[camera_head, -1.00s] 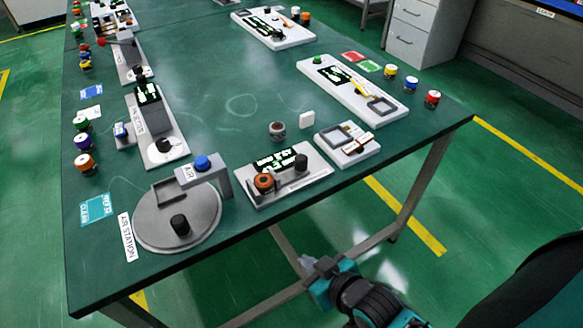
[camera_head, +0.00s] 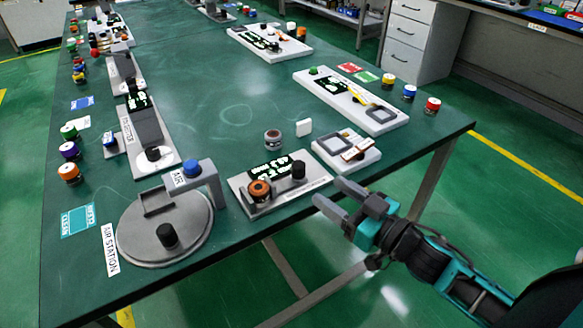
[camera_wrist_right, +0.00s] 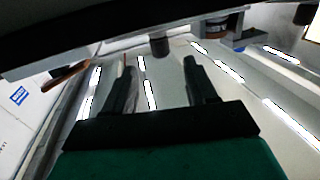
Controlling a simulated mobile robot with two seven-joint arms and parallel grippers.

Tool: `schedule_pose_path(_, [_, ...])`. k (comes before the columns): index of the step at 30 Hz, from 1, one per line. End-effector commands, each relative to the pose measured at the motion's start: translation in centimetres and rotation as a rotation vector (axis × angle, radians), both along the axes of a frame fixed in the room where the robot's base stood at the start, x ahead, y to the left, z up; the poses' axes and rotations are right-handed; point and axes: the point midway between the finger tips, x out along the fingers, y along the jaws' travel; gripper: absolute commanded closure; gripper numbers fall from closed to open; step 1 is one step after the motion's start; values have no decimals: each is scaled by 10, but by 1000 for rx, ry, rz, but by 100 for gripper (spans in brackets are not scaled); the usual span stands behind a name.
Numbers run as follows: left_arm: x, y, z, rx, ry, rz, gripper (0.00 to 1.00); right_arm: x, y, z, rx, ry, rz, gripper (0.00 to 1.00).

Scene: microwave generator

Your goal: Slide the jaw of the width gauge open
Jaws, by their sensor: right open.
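The likely width gauge is a light grey plate (camera_head: 314,189) at the table's front edge in the head view. It carries a dark display with green digits (camera_head: 272,168), an orange-ringed round piece (camera_head: 258,190) and a black upright knob (camera_head: 298,168). Its label is too small to read, and I cannot tell how far its jaw stands open. My right gripper (camera_head: 327,192) is open and empty, off the plate's right end and not touching it. In the wrist view its two fingers (camera_wrist_right: 157,75) stand apart with nothing between them. My left gripper is not in view.
A round air station (camera_head: 125,240) stands left of the plate. A small white tray (camera_head: 370,158) with a grey square frame sits to the right. A metal jar (camera_head: 272,139) and a white block (camera_head: 304,127) stand behind. The green table's (camera_head: 210,95) middle is mostly clear.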

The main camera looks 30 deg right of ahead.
Motion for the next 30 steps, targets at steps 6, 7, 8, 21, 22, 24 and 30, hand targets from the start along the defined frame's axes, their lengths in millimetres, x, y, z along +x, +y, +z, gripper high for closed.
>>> schedule_pose_path(6, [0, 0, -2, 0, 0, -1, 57, 32, 9, 1, -1, -3, -1, 43])
schedule_pose_path(7, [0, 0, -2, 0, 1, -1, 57, 36, 11, 1, -2, -4, -1, 43])
schedule_pose_path(8, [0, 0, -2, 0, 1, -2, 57, 41, 12, 1, -3, -4, -1, 43])
schedule_pose_path(21, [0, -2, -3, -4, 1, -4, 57, 102, 31, 0, -2, -1, -3, 43])
schedule_pose_path(22, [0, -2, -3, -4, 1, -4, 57, 104, 32, 0, -1, 1, -3, 43])
schedule_pose_path(24, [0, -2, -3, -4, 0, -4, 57, 109, 34, 0, 0, 1, -4, 43])
schedule_pose_path(30, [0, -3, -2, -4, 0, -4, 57, 115, 36, 0, -1, 2, -3, 43])
